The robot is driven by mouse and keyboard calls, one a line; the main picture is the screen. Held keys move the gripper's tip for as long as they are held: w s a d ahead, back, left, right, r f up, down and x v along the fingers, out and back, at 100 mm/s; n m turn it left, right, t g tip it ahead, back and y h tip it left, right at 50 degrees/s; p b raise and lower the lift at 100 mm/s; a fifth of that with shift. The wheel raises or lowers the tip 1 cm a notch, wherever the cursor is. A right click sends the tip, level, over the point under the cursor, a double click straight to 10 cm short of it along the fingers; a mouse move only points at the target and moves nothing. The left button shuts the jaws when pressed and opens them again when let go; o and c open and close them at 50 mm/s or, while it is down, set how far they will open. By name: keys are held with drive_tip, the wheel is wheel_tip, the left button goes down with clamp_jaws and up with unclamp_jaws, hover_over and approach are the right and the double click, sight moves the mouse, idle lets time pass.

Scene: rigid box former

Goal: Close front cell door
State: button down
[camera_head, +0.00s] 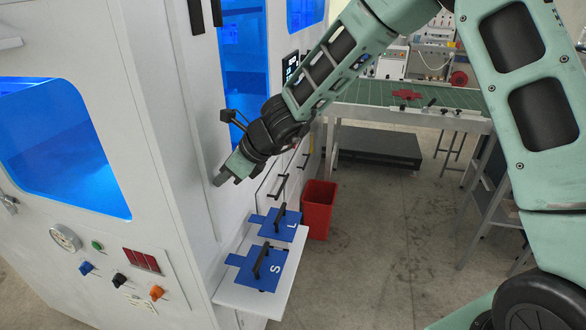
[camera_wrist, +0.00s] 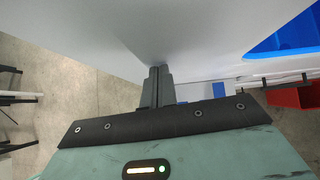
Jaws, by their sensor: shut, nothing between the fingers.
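The white cell (camera_head: 150,60) fills the left of the head view, with blue-tinted windows. A tall white panel (camera_head: 185,110) on it, which looks like the front door, stands just left of my gripper. I cannot tell how far it is open. My gripper (camera_head: 220,180) is shut and empty, pointing down and left with its tips close to that panel. In the wrist view my shut fingers (camera_wrist: 157,70) reach toward a pale panel edge (camera_wrist: 150,45). Whether they touch it is unclear. Dark handles (camera_head: 196,15) show at the top of the cell.
Below my gripper, a white shelf (camera_head: 225,292) holds blue plates (camera_head: 275,222) with black handles. A red bin (camera_head: 318,205) stands beside it. Buttons and a gauge (camera_head: 65,238) sit on the cell's near face. A green-topped table (camera_head: 440,95) stands behind. Floor at centre right is clear.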

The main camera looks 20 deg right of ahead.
drive_tip(key=shift+a+r, duration=0.5)
drive_tip(key=shift+r, duration=0.1)
drive_tip(key=d+f+v, duration=0.1)
drive_tip(key=v, duration=1.6)
drive_tip(key=s+a+f+n+g+h+b, duration=0.1)
drive_tip(key=s+a+f+n+g, duration=0.2)
drive_tip(key=s+n, duration=0.4)
drive_tip(key=s+a+f+n+g+h+b, duration=0.1)
drive_tip(key=s+a+f+n+b, duration=0.2)
drive_tip(key=s+n, duration=0.4)
drive_tip(key=s+d+f+n+h+b, duration=0.1)
drive_tip(key=s+d+f+n+h, duration=0.2)
drive_tip(key=s+n, duration=1)
wheel_tip(320, 180, down, 5)
drive_tip(key=n+h, duration=0.2)
drive_tip(key=n, duration=0.3)
drive_tip(key=shift+s+d+g+b, duration=0.2)
drive_tip(key=shift+g+b, duration=0.15)
drive_tip(key=shift+g, duration=0.05)
drive_tip(key=shift+a, duration=0.1)
